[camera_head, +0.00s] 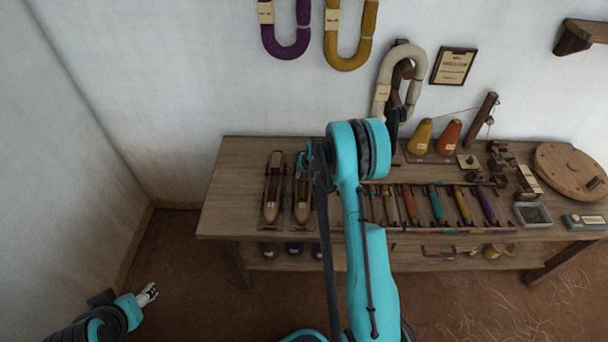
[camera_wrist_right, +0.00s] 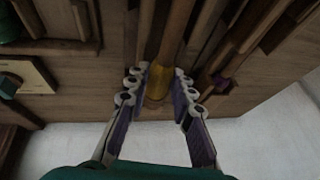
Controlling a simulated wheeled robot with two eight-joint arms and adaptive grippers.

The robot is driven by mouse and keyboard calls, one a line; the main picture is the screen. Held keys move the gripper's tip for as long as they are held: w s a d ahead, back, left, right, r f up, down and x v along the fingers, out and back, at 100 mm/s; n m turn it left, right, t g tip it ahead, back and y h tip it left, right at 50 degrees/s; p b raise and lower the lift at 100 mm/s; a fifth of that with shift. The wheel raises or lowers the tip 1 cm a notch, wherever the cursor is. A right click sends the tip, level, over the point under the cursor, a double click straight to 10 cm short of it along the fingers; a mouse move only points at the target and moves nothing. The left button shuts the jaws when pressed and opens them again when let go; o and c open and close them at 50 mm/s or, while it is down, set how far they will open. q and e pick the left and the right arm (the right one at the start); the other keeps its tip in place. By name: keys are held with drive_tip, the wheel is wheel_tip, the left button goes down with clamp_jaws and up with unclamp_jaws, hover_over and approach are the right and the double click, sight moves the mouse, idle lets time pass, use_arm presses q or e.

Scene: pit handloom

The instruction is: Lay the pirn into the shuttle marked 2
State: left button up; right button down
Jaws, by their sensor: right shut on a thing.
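My right gripper (camera_head: 306,160) is at the far end of the right-hand one of two wooden shuttles, mostly hidden by my own arm. In the right wrist view it (camera_wrist_right: 158,76) is shut on the pirn (camera_wrist_right: 157,93), which shows yellow between the fingers, close over wooden parts. The right-hand shuttle (camera_head: 302,207) and the left-hand shuttle (camera_head: 272,190) lie side by side at the left of the table. Their pale marks are too small to read. I cannot tell whether the pirn touches the shuttle. My left gripper (camera_head: 148,294) hangs low, away from the table; its opening is unclear.
A rack with several coloured pirns (camera_head: 437,205) lies right of my arm on the table (camera_head: 232,195). Two cones, yellow (camera_head: 420,138) and orange (camera_head: 448,138), stand at the back. A round wooden disc (camera_head: 570,170) is at the right. The table's left end is clear.

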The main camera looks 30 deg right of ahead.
sight(304, 175)
drive_tip(key=c, duration=1.2)
unclamp_jaws()
drive_tip(key=shift+r+p, duration=2.4)
drive_tip(key=shift+r, duration=1.7)
